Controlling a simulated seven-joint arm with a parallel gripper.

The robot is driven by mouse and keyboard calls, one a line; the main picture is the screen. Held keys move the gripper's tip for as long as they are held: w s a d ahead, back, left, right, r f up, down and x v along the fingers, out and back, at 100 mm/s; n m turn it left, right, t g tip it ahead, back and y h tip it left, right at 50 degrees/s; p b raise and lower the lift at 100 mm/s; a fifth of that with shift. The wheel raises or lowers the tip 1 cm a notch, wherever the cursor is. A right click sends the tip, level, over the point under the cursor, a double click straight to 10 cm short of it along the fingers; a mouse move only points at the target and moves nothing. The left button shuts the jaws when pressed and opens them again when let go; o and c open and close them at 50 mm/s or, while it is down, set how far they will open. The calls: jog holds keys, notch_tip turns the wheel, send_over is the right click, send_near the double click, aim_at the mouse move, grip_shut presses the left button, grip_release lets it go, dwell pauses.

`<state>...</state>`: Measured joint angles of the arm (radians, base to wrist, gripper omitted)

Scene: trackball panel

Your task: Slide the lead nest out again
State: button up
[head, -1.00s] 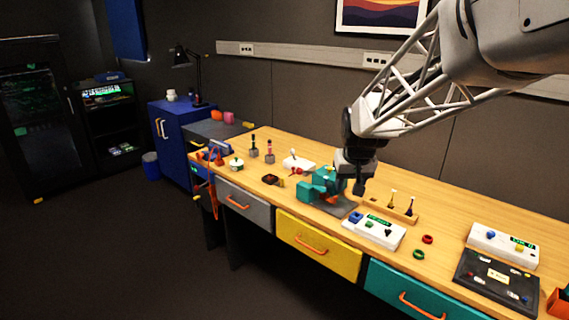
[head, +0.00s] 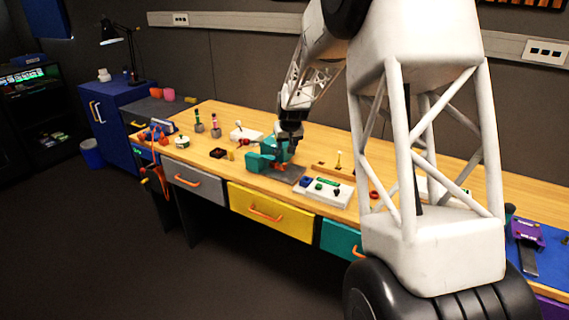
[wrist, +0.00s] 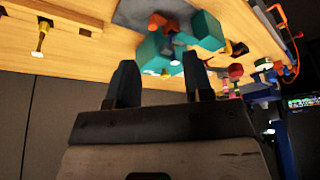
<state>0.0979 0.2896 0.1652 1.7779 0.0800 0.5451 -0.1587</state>
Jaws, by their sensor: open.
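The teal fixture (head: 257,163) sits on a dark grey plate (head: 292,176) on the wooden bench, with a small orange part (head: 280,166) at its front right. I cannot tell which piece is the lead nest. My gripper (head: 290,143) is at the back right of the fixture, and its fingers are hard to make out there. The teal fixture (wrist: 206,30) and the orange part (wrist: 157,21) lie just past the fingertips. Contact cannot be told.
A white box with a green display (head: 330,193) stands right of the fixture. A wooden block with upright tools (head: 338,160) is behind it. A small dark tray (head: 218,153) lies to the left. My arm hides much of the right bench.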

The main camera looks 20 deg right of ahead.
send_near(284, 164)
jog(key=shift+w+d+f, duration=0.2)
jog(key=shift+f, duration=0.35)
jog(key=shift+x, duration=3.85)
grip_shut()
